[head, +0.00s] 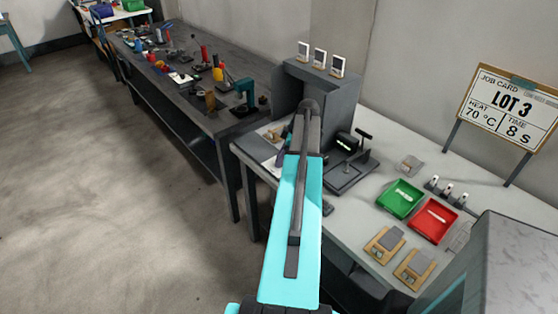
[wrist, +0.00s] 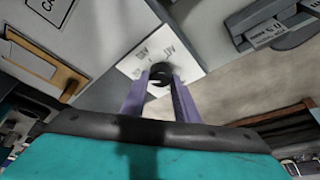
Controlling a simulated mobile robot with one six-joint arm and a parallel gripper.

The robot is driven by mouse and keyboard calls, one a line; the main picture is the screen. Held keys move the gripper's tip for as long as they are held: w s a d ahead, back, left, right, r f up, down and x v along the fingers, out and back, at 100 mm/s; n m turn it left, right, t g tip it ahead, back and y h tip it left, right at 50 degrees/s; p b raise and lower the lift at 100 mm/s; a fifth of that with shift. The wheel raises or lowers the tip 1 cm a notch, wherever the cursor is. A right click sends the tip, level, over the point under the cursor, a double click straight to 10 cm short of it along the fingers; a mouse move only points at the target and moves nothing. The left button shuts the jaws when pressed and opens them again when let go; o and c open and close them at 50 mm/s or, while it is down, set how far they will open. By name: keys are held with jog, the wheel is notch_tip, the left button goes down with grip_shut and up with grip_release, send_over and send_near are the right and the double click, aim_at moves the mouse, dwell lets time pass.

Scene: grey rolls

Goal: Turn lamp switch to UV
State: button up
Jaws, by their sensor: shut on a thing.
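The lamp switch is a dark round knob (wrist: 160,70) on a white label plate (wrist: 130,67), in the middle of the wrist view. The plate carries small dark lettering on two sides of the knob, too small and tilted to read for sure. My gripper (wrist: 160,82), with purple fingers, is shut on the knob, one finger on each side. The knob's pointer is hidden or too dark to make out, so its setting cannot be told. In the head view my own arm covers most of the switch area.
A grey hooded booth (head: 295,85) with several white cards on top stands at the bench's back. A black press-like device (head: 350,160), a green tray (head: 401,198) and a red tray (head: 433,219) lie to the right. A job card (head: 512,105) stands behind.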

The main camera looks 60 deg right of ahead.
jog(key=m+h+b, duration=0.1)
jog(key=m, duration=0.1)
jog(key=m+h+b, duration=0.1)
jog(key=m+b, duration=0.1)
jog(key=m, duration=0.1)
jog(key=shift+a+m, duration=0.2)
jog(key=shift+m, duration=0.1)
jog(key=m+h, duration=0.1)
jog(key=m, duration=0.1)
jog(key=m+h+b, duration=0.1)
jog(key=m, duration=0.2)
jog(key=shift+a, duration=0.2)
jog(key=m, duration=0.2)
jog(key=m+g+h, duration=0.1)
jog(key=m, duration=0.1)
jog(key=m+g, duration=0.1)
jog(key=m, duration=0.2)
jog(key=shift+w+a+f+h+b, duration=0.1)
jog(key=shift+w+a+h+b, duration=0.1)
jog(key=shift+w+h+b, duration=0.15)
jog(key=shift+o, duration=0.2)
jog(key=m+g, duration=0.1)
jog(key=m, duration=0.1)
jog(key=shift+w+m, duration=0.1)
jog(key=shift+m, duration=0.3)
jog(key=shift+m+g+h+b, duration=0.3)
jog(key=shift+m+g, duration=0.4)
jog(key=shift+m, duration=0.8)
jog(key=shift+c, duration=0.2)
jog(key=shift+w, duration=0.1)
